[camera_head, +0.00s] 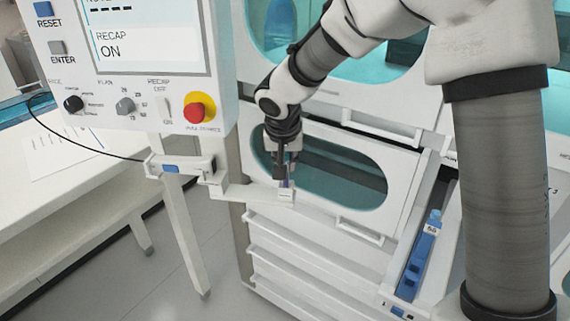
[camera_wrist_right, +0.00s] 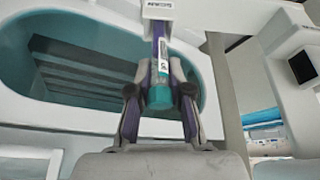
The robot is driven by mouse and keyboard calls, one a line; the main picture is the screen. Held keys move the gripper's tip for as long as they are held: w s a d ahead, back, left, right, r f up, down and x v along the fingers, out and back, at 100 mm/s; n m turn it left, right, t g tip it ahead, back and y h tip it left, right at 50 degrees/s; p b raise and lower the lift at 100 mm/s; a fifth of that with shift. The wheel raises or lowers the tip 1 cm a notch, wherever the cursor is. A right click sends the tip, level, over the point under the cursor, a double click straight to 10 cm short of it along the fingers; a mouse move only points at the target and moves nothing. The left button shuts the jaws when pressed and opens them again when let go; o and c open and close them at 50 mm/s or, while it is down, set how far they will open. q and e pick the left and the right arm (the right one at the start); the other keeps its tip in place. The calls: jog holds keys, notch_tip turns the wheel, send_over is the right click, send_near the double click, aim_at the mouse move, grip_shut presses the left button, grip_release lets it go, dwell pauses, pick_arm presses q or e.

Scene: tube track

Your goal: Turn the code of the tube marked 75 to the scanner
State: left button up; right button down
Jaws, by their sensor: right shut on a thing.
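My right gripper (camera_head: 284,165) is shut on a tube, held roughly upright at a small white block (camera_head: 286,196) on the end of a white bracket. In the right wrist view the tube (camera_wrist_right: 160,72) lies between the two fingertips of the right gripper (camera_wrist_right: 160,98). It has a teal end and a purple part, and its white label with dark marks faces the wrist camera. Its number is too small to read. The tube's far end meets the white block. A white housing with a black window (camera_wrist_right: 302,67), possibly the scanner, stands to the right. My left gripper is out of view.
The control panel (camera_head: 140,60) with a red button hangs at the upper left. White cabinet doors with teal windows (camera_head: 335,175) stand close behind the gripper. A blue carrier with a labelled tube (camera_head: 431,228) sits in a track at the right.

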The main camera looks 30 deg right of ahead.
jog(key=shift+f+m+b, duration=0.15)
jog(key=shift+m+b, duration=0.35)
jog(key=shift+m, duration=0.1)
jog(key=shift+g+h, duration=0.3)
jog(key=shift+m, duration=0.4)
jog(key=shift+d+m+b, duration=0.1)
jog(key=shift+m+b, duration=0.4)
jog(key=shift+b, duration=0.1)
jog(key=shift+m+g+h, duration=0.3)
jog(key=shift+m, duration=0.6)
